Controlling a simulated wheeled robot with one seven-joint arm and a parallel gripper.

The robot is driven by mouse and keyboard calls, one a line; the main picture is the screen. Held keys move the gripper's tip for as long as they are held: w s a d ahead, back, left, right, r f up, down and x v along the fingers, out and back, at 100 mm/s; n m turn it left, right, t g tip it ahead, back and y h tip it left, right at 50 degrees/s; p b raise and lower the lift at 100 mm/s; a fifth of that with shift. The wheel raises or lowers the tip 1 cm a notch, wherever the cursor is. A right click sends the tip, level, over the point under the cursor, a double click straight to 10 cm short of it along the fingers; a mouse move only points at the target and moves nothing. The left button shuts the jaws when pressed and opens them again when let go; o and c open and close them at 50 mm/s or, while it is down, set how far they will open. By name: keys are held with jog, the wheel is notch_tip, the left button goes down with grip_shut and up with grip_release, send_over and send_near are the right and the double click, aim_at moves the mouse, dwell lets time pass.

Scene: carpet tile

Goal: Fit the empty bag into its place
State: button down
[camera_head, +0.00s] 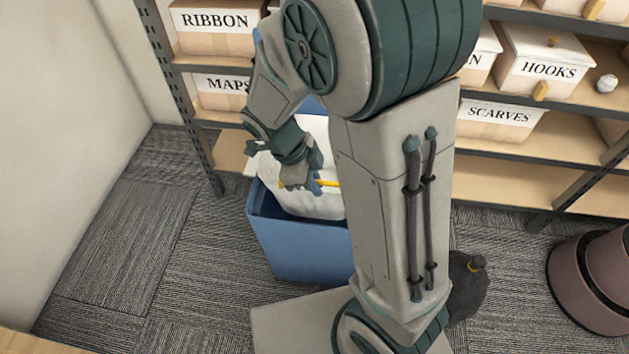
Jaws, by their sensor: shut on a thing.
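A white empty bag (314,203) hangs partly inside a blue open-topped bin (293,246) on the carpet. My gripper (300,186) is at the bag's upper part, over the bin's opening, and is shut on the bag. A short yellow strip (328,183) shows at the bag's top beside my gripper. My arm hides the right side of the bag and of the bin. I cannot tell how far the bag reaches down inside the bin.
Shelves (519,175) with labelled boxes stand behind. A dark tied bag (467,284) sits on the floor right of my arm. A round mauve container (598,280) stands at far right. Carpet (150,240) left of the bin is clear, up to the wall.

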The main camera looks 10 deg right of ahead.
aim_at(316, 215)
jog(key=shift+w+d+f+b, duration=0.1)
jog(key=shift+w+f+b, duration=0.2)
jog(key=shift+f+b, duration=2.25)
jog(key=shift+w+d+f+b, duration=0.15)
jog(key=shift+w+f+b, duration=0.1)
jog(key=shift+f+b, duration=2.3)
jog(key=shift+w+d+f+b, duration=0.1)
jog(key=shift+w+f+b, duration=0.2)
jog(key=shift+f+b, duration=2.25)
dwell(0.4)
